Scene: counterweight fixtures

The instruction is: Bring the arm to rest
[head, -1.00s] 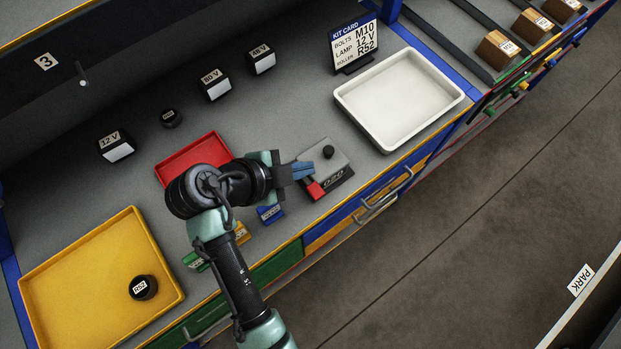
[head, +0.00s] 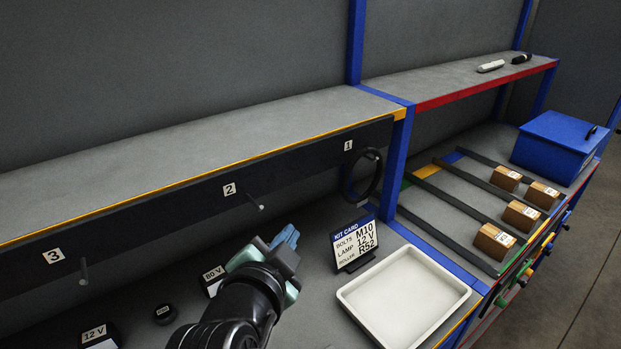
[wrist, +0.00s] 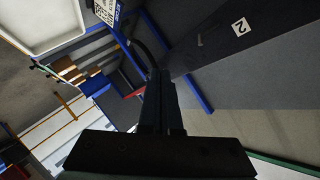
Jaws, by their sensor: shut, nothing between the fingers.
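My gripper (head: 285,238) is raised over the bench, left of the kit card, in the head view. Its blue-grey fingers are together and hold nothing. In the wrist view my gripper (wrist: 158,80) shows as dark fingers pointing toward the shelf and the rack beyond. It appears clear of the things around it. My arm reaches up from the bottom of the head view and hides part of the 80 V block (head: 212,280).
A kit card (head: 354,246) and an empty white tray (head: 350,300) stand right of my gripper. A shelf front with numbered hooks (head: 230,188) runs behind it. A black ring (head: 376,174) hangs at hook 1. Wooden blocks (head: 493,240) and a blue box (head: 556,146) are farther right.

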